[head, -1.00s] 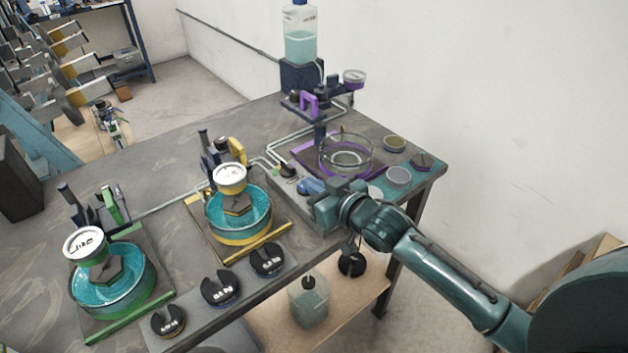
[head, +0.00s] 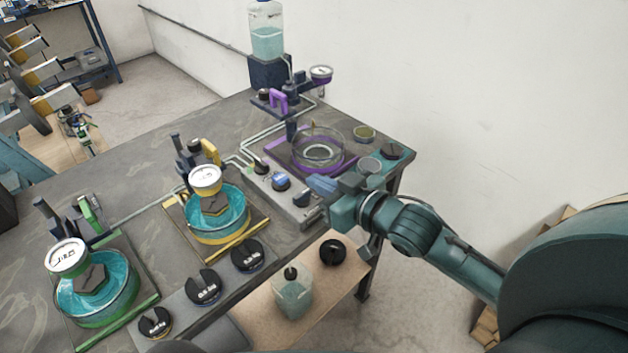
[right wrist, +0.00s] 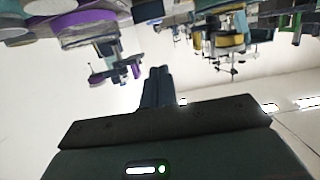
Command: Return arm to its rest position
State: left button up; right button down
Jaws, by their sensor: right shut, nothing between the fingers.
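My right arm comes in from the right in the head view. Its gripper (head: 322,187) is at the table's front right edge, just right of a small control box (head: 283,186). The gripper is shut and empty. In the right wrist view its closed fingers (right wrist: 158,88) stand together at the middle, with nothing between them. My left gripper is not in view.
The grey table (head: 130,170) holds a green-based basin (head: 95,290), a yellow-based basin (head: 215,215) and a purple-based glass dish (head: 318,146). Several slotted black weights lie along the front. A jar (head: 292,295) stands on the lower shelf.

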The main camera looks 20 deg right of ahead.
dwell(0.6)
jog(key=shift+m+g+h, duration=0.5)
jog(key=shift+g+h, duration=0.1)
jog(key=shift+g, duration=0.2)
jog(key=s+f, duration=0.1)
jog(key=f, duration=0.2)
jog(key=s+a+f, duration=0.1)
jog(key=s+f, duration=0.1)
jog(key=f, duration=0.2)
jog(key=s+f, duration=0.1)
jog(key=f, duration=0.2)
jog(key=shift+s+a+f, duration=0.15)
jog(key=shift+s+f, duration=0.2)
jog(key=shift+s, duration=0.05)
jog(key=s+a+f+g+h, duration=0.1)
jog(key=s+a+f+g, duration=0.1)
jog(key=s+f, duration=0.9)
jog(key=shift+a+f+g, duration=0.4)
jog(key=shift+a+f, duration=0.2)
jog(key=shift+a, duration=0.2)
